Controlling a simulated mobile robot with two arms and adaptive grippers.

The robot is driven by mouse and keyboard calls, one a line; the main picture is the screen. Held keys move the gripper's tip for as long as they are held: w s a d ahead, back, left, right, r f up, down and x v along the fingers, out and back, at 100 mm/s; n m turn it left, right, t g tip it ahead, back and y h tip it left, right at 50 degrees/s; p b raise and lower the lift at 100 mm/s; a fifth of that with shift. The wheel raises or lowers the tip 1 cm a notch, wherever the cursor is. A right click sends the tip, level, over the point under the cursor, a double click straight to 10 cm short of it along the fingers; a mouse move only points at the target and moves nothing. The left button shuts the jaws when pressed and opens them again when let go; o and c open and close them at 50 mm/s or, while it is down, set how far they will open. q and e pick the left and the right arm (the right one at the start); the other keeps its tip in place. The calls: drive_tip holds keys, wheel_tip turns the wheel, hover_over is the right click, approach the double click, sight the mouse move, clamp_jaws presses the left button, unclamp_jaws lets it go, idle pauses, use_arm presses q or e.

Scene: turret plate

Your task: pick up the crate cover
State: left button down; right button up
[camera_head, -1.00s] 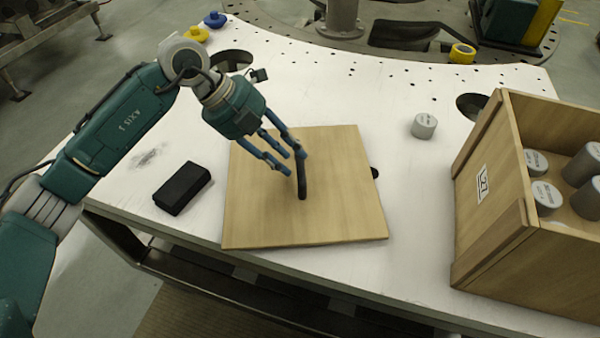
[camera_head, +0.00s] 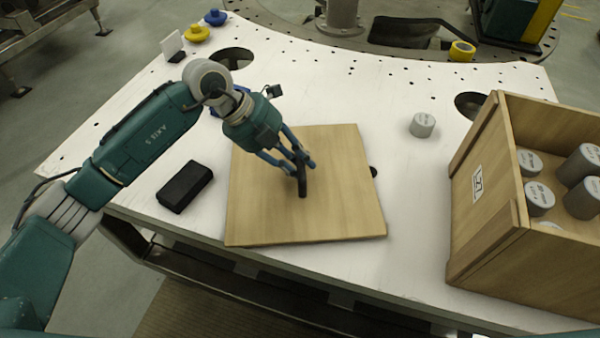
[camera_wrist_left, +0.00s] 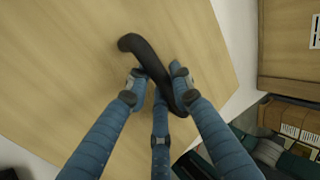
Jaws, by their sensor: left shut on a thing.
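The crate cover (camera_head: 340,205) is a flat square wooden panel with a dark handle (camera_head: 302,187) standing up at its middle. It lies on the white table and also shows in the left wrist view (camera_wrist_left: 60,75). My left gripper (camera_head: 300,164) is at the handle, its blue fingers shut around it. In the left wrist view the fingers (camera_wrist_left: 160,88) close on the dark handle (camera_wrist_left: 145,53) from both sides. I cannot tell whether the cover is clear of the table. My right gripper is not in view.
An open wooden crate (camera_head: 480,200) holding several grey cylinders stands at the right. A single grey cylinder (camera_head: 422,125) is on the table between cover and crate. A black box (camera_head: 185,186) lies left of the cover. Yellow (camera_head: 197,33) and blue (camera_head: 215,17) objects sit at the back.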

sight(298, 160)
use_arm(q)
drive_tip(key=shift+d+r, duration=0.1)
drive_tip(key=shift+r, duration=0.1)
wheel_tip(298, 160, up, 20)
drive_tip(key=b, duration=0.4)
